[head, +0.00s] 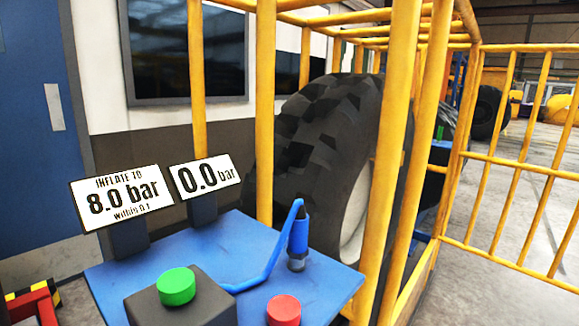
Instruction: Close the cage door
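The yellow barred cage door (522,168) stands swung outward at the right, at an angle to the cage opening. Its right part runs out of the picture. The yellow cage (264,110) fills the middle, with a large black tyre (325,130) on a pale rim upright inside it. My gripper does not show in the head view, so its fingers cannot be seen.
A blue panel (238,248) stands in front of the cage. It bears a green button (176,286), a red button (284,309), a blue hose with a nozzle (298,240) and signs reading 8.0 bar (121,197) and 0.0 bar (205,177). Grey floor lies beyond the door.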

